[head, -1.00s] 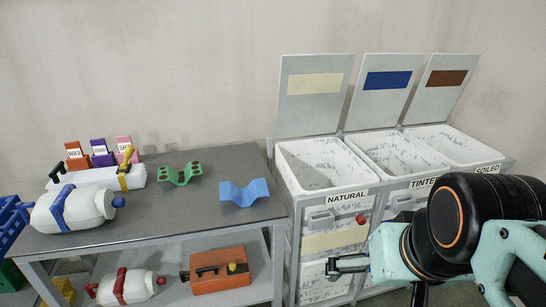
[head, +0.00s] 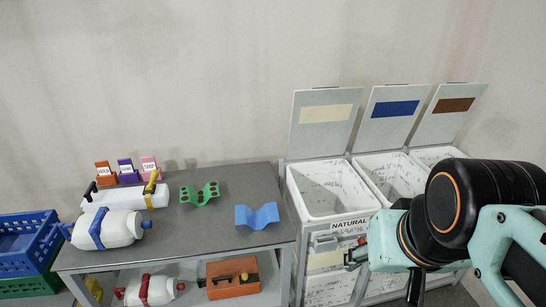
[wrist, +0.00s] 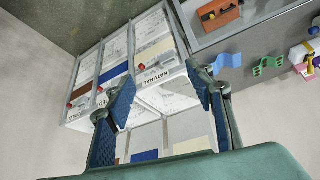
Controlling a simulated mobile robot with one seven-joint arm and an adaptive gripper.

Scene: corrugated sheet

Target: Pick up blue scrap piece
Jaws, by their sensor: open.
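The blue scrap piece (head: 257,216) is a wavy corrugated sheet lying on the right part of the grey table. It also shows in the wrist view (wrist: 227,62), beyond the right finger. My gripper (head: 352,258) is to the right of the table, in front of the bin labelled NATURAL, apart from the blue piece. In the wrist view my gripper (wrist: 162,95) is open, with two blue-padded fingers spread and nothing between them. In the head view its fingertips are small and partly hidden by my arm.
A green wavy piece with holes (head: 200,194) lies left of the blue one. White bins (head: 333,190) with raised lids stand right of the table. Bare tabletop surrounds the blue piece.

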